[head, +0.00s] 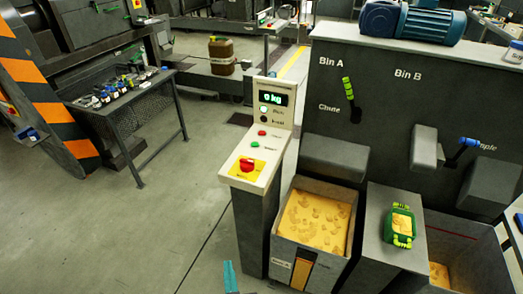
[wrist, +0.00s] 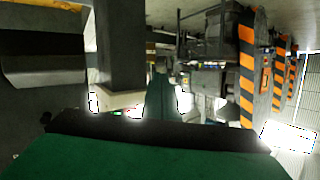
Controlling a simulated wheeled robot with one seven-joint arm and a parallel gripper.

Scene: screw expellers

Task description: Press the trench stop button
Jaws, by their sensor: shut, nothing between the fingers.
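A control post stands at the centre of the head view with a pale sloped panel (head: 265,120). On it are a lit display reading 0 kg (head: 273,98), a small red button (head: 262,133), a small green button (head: 255,144) and a large red button on a yellow plate (head: 246,165). The labels are too small to read, so I cannot tell which one is the trench stop. My gripper (head: 230,278) shows as a teal tip at the bottom edge, below and apart from the panel. In the wrist view my gripper (wrist: 162,92) is shut and empty, with part of the panel (wrist: 122,100) behind it.
Right of the post are a sand-filled bin (head: 313,219), a grey block (head: 395,249) bearing a green-framed container (head: 400,226), and the Bin A/Bin B machine (head: 395,100). A tool table (head: 125,92) stands left. The floor (head: 175,215) left of the post is clear.

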